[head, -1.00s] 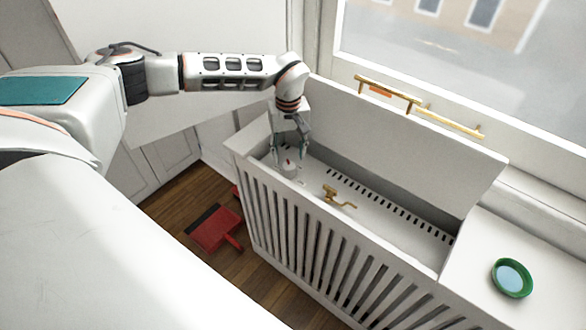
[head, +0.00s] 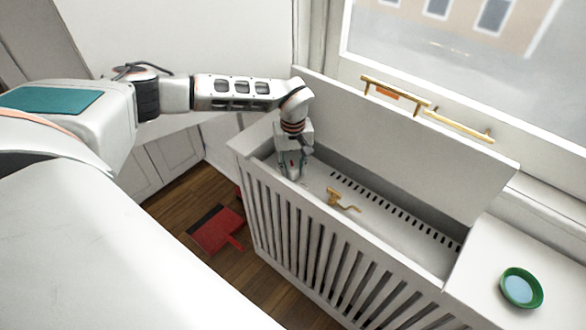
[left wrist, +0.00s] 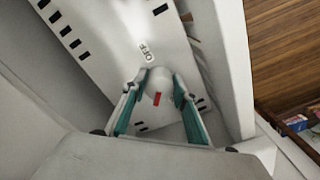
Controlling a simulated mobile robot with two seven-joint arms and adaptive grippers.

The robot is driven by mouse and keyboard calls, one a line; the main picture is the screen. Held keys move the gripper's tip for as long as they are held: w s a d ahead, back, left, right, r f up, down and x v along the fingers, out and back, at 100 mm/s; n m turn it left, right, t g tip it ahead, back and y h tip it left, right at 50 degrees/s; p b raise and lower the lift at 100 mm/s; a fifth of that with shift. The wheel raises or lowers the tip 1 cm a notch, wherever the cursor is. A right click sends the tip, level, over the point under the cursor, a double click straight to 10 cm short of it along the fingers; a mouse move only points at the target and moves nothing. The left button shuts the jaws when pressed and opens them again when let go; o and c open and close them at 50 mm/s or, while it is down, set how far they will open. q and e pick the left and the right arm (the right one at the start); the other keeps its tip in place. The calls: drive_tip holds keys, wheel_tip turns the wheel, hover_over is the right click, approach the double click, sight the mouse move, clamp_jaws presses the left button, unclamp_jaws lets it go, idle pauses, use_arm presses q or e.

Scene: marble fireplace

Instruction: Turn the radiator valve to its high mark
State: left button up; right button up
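The radiator valve is a white round knob with a red mark; in the left wrist view the knob (left wrist: 159,80) sits between my left gripper's fingertips. Its red mark (left wrist: 157,98) faces the bottom of that view. The word OFF (left wrist: 147,52) is printed on the white surface just beyond it. My left gripper (head: 291,172) points down into the open radiator cover and mostly hides the knob in the head view. Its fingers (left wrist: 159,92) stand on either side of the knob, apparently open; contact cannot be made out. No high mark is readable. My right gripper is not in view.
The slatted white radiator cover (head: 262,212) has its lid (head: 400,150) raised against the window. A brass lever fitting (head: 342,200) lies inside. A green dish (head: 521,288) stands on the sill at right. A red dustpan (head: 215,229) lies on the wooden floor.

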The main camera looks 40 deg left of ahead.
use_arm(q)
drive_tip(key=shift+r+n+p, duration=0.15)
drive_tip(key=shift+n+p, duration=0.25)
drive_tip(key=shift+n, duration=0.1)
drive_tip(key=shift+w+r+n+p, duration=0.1)
drive_tip(key=shift+n+p, duration=0.4)
drive_tip(key=shift+n, duration=0.2)
drive_tip(key=n+p, duration=0.1)
drive_tip(key=n, duration=0.2)
drive_tip(key=shift+p, duration=0.4)
drive_tip(key=shift+n+p, duration=0.5)
drive_tip(key=shift+n, duration=0.5)
drive_tip(key=shift+f, duration=0.2)
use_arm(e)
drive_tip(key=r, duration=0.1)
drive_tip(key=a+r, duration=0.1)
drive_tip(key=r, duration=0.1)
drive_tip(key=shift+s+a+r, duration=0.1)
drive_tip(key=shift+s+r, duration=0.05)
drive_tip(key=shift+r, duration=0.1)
use_arm(q)
drive_tip(key=shift+n, duration=0.3)
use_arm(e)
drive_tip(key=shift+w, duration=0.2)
